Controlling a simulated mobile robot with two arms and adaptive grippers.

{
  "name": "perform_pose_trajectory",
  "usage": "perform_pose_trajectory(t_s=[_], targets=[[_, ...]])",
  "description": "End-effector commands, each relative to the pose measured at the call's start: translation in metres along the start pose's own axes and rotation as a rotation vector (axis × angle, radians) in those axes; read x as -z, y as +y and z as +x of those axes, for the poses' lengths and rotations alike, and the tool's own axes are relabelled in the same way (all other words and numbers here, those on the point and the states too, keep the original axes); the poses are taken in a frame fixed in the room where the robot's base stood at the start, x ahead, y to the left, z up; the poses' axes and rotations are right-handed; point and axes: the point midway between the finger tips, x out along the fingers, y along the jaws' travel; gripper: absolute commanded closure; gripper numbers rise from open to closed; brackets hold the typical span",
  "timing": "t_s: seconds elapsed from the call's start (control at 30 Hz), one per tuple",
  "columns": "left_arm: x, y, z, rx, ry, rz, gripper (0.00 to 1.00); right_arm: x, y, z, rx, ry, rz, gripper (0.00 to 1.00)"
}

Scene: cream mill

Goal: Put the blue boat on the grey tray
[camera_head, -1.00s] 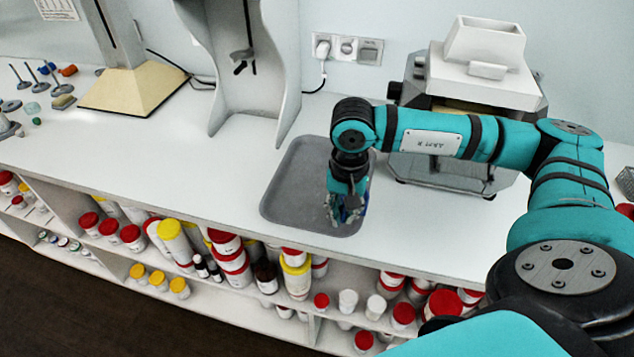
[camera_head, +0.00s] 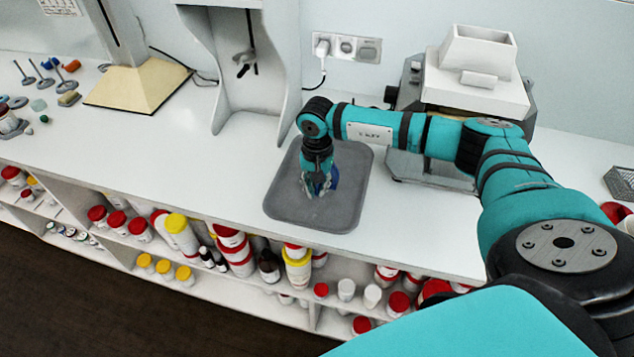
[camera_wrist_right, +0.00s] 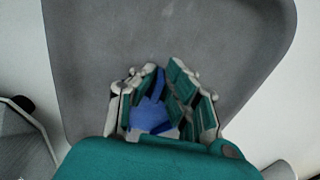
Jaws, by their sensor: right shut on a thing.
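The grey tray (camera_head: 350,207) lies on the white counter, with rounded corners and a low rim. My right gripper (camera_head: 318,190) points down over the middle of the tray. It is shut on the blue boat (camera_head: 334,178), which shows as a small blue patch beside the fingers. In the right wrist view the blue boat (camera_wrist_right: 150,117) sits between the fingers of the gripper (camera_wrist_right: 165,95), with the tray (camera_wrist_right: 230,40) behind it. Most of the boat is hidden by the fingers. Whether the boat touches the tray I cannot tell. My left gripper is not in view.
A white-topped machine (camera_head: 475,85) stands right of the tray, behind my right arm. A white stand (camera_head: 250,75) is behind the tray. Shelves of jars (camera_head: 235,252) lie below the counter's front edge.

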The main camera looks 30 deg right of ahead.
Motion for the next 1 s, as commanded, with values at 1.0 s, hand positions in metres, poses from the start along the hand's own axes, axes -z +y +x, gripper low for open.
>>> perform_pose_trajectory(t_s=[1.0], targets=[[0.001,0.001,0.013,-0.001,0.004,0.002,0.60,0.001,-0.001,-0.024,0.005,0.004,0.000,0.67]])
